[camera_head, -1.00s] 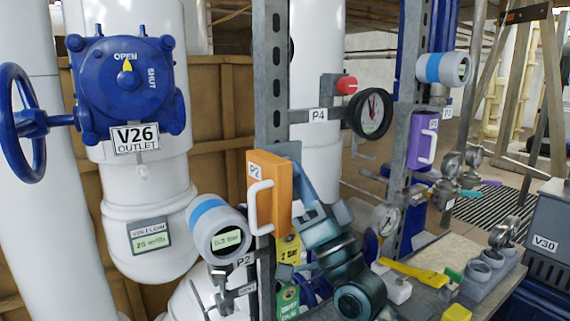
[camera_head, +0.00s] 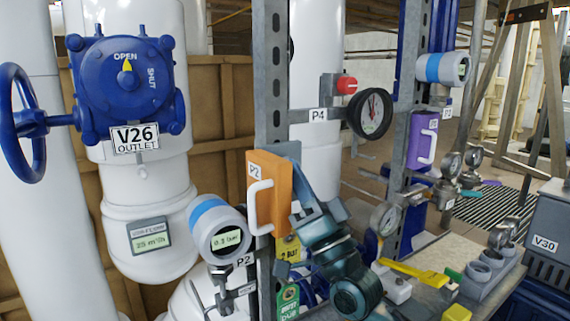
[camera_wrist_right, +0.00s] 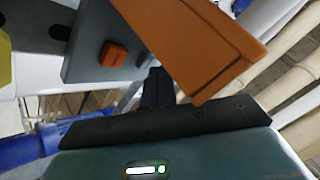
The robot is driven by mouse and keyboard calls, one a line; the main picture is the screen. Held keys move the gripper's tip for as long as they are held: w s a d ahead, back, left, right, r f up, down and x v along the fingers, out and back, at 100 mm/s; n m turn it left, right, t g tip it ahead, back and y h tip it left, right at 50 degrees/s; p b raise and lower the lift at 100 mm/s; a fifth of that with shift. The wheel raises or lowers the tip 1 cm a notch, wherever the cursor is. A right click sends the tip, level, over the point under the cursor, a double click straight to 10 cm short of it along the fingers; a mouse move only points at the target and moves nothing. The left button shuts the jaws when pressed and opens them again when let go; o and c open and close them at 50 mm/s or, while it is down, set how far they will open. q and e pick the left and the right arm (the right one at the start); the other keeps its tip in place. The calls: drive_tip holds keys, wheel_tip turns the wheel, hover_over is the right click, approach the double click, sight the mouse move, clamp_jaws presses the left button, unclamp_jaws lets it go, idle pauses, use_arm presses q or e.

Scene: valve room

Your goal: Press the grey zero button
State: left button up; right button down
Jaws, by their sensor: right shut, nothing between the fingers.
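I cannot make out a grey zero button in either view. The orange box P2 (camera_head: 270,193), with a white handle, is on the grey upright post in the head view. The round P2 gauge (camera_head: 220,235) with a lit display stands left of it. My teal right arm reaches up from below to just right of the orange box, which partly hides its front end. In the right wrist view my right gripper (camera_wrist_right: 157,88) is shut and empty, a dark finger close below an orange panel (camera_wrist_right: 195,45). A grey block (camera_wrist_right: 110,45) with a small orange square is beyond. My left gripper is not in view.
The upright post (camera_head: 272,80) runs beside my right arm. A dial gauge (camera_head: 371,113) and red knob (camera_head: 347,85) are above it. A yellow handle (camera_head: 413,272) lies to its right. The blue V26 valve (camera_head: 125,85) is at left.

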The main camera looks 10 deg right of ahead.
drive_tip(key=shift+w+r, duration=0.2)
drive_tip(key=shift+w, duration=0.2)
idle(1.3)
drive_tip(key=shift+a+f, duration=0.1)
drive_tip(key=shift+f, duration=0.05)
drive_tip(key=shift+s+a+f, duration=0.2)
drive_tip(key=shift+s+f, duration=0.1)
drive_tip(key=shift+f, duration=0.15)
drive_tip(key=s, duration=0.1)
drive_tip(key=s+d, duration=0.1)
drive_tip(key=s, duration=0.1)
drive_tip(key=s+p, duration=0.1)
drive_tip(key=shift+s+d+r, duration=0.15)
drive_tip(key=shift+s+d, duration=0.2)
drive_tip(key=shift+s, duration=0.05)
idle(0.6)
